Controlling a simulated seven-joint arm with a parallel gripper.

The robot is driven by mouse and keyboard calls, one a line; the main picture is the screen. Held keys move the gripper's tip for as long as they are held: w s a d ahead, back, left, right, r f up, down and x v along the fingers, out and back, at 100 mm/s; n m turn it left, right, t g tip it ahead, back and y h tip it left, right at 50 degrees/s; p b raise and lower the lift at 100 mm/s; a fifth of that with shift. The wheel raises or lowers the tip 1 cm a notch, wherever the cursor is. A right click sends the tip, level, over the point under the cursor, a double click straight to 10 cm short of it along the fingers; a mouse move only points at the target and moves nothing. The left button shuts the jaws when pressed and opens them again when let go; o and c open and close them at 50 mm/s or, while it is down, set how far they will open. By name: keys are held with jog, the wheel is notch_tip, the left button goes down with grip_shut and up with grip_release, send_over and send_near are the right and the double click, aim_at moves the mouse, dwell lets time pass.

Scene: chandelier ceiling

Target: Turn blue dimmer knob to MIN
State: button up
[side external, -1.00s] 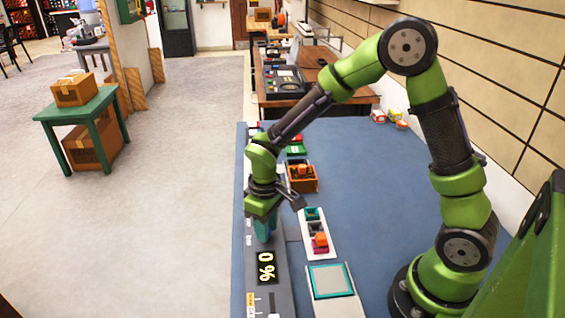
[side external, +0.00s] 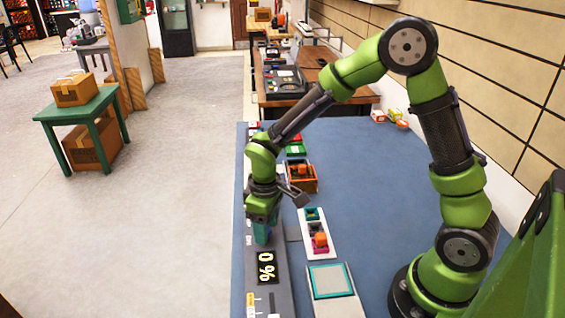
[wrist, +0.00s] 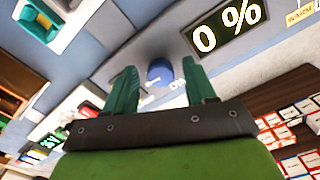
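The blue dimmer knob (wrist: 160,72) is a round blue cap on the grey panel in the wrist view. My gripper (wrist: 162,78) is open, with one teal finger on each side of the knob and a visible gap to each. The fingers look apart from the knob. The black display (wrist: 228,28) beside it reads 0 %. In the side external view my gripper (side external: 263,236) points down at the grey panel strip, just behind the display (side external: 266,267), which also reads 0 %. The knob is hidden there by my gripper. White markings near the knob are too small to read fully.
A white tray (side external: 331,250) with small coloured blocks, a teal-framed pad (side external: 329,281) and an orange box (side external: 302,176) lie right of the panel. A slider (side external: 271,302) sits in front of the display. The blue mat (side external: 380,190) is largely clear.

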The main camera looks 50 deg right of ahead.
aim_at(271, 240)
notch_tip(271, 240, up, 17)
dwell(0.7)
jog(key=shift+f, duration=0.1)
jog(key=s+d+r+m+t+y, duration=0.1)
jog(key=s+d+r+m+t, duration=0.1)
jog(key=s, duration=0.4)
jog(key=s+d+r+m+t+y, duration=0.1)
jog(key=s+r+m+t, duration=0.1)
jog(key=s+m+t, duration=0.3)
jog(key=s, duration=0.2)
jog(key=shift+s+d+m, duration=0.3)
jog(key=shift+d, duration=0.1)
